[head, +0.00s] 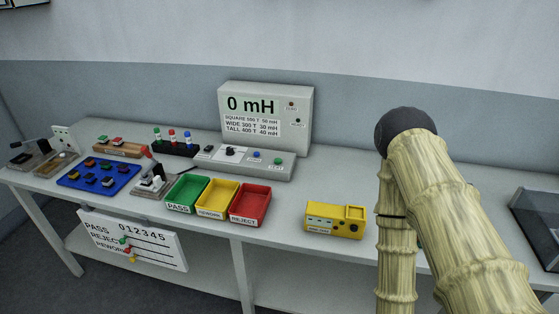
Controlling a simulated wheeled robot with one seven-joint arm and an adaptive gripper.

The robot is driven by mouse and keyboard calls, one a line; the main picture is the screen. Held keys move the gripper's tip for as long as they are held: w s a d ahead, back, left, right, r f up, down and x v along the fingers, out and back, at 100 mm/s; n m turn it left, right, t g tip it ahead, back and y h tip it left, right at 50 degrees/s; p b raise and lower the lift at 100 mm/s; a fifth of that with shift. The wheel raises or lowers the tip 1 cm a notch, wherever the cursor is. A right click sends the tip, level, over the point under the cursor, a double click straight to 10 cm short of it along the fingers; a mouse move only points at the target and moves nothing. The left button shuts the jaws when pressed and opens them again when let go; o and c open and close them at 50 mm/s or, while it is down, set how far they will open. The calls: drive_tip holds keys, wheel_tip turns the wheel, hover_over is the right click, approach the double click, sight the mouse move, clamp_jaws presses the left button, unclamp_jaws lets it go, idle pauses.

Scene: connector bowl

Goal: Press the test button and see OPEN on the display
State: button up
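The display (266,118) is a grey box standing at the back of the bench, and its screen reads "0 mH" above smaller lines beginning SQUARE, WIDE and TALL. In front of it is a grey control panel (245,163) with a dark knob (231,151), a blue button (256,155) and a green button (278,161). The small label by the green button seems to read TEST. OPEN is not shown on the screen. My arm rises at the right, with nothing of it over the panel. My gripper is out of the picture.
Green (187,193), yellow (217,198) and red (250,204) trays stand before the panel. A yellow device (336,220) sits to their right. A blue tray (98,174) with several small parts is at left. The bench right of the display is bare up to my arm.

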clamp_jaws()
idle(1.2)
